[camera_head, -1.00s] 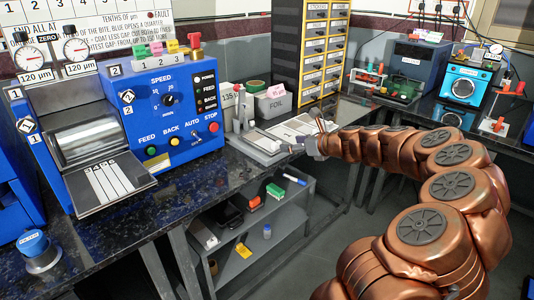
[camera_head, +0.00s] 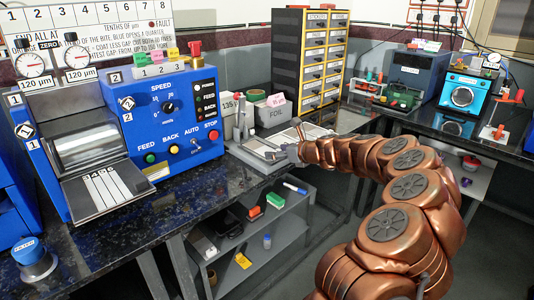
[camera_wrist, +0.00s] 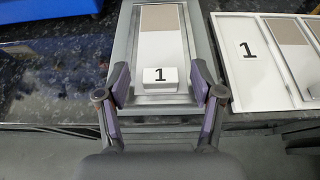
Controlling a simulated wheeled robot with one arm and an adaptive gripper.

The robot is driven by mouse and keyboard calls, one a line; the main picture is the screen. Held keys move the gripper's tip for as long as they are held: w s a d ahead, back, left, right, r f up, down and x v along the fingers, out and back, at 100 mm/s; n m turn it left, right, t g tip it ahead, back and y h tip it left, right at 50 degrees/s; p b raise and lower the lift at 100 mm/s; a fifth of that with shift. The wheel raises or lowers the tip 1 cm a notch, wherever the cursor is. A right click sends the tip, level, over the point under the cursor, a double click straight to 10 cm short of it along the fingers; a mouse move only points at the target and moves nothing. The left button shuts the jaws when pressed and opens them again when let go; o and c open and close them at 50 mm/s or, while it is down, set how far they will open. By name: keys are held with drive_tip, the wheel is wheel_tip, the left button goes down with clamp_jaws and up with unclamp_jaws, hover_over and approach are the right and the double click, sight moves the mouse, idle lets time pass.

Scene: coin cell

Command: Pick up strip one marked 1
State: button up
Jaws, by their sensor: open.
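The strip marked 1 (camera_wrist: 162,45) lies lengthwise in a grey metal holder in the wrist view. Its far part is tan and its near part white. A small white block marked 1 (camera_wrist: 160,78) sits at its near end. My gripper (camera_wrist: 160,86) is open, with one finger on each side of the block and a gap at both sides. In the head view my gripper (camera_head: 294,150) is over the pale holder on the bench, and the strip is too small to tell there.
Right of the holder is a white tray (camera_wrist: 263,104) with a slot labelled 1 and tan-and-white strips. A blue machine (camera_head: 172,122) with several strips (camera_head: 105,188) on its front plate stands left on the dark bench. A FOIL box (camera_head: 273,115) and drawer cabinet (camera_head: 310,55) stand behind.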

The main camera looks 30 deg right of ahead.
drive_tip(key=shift+w, duration=0.15)
drive_tip(key=c, duration=1.1)
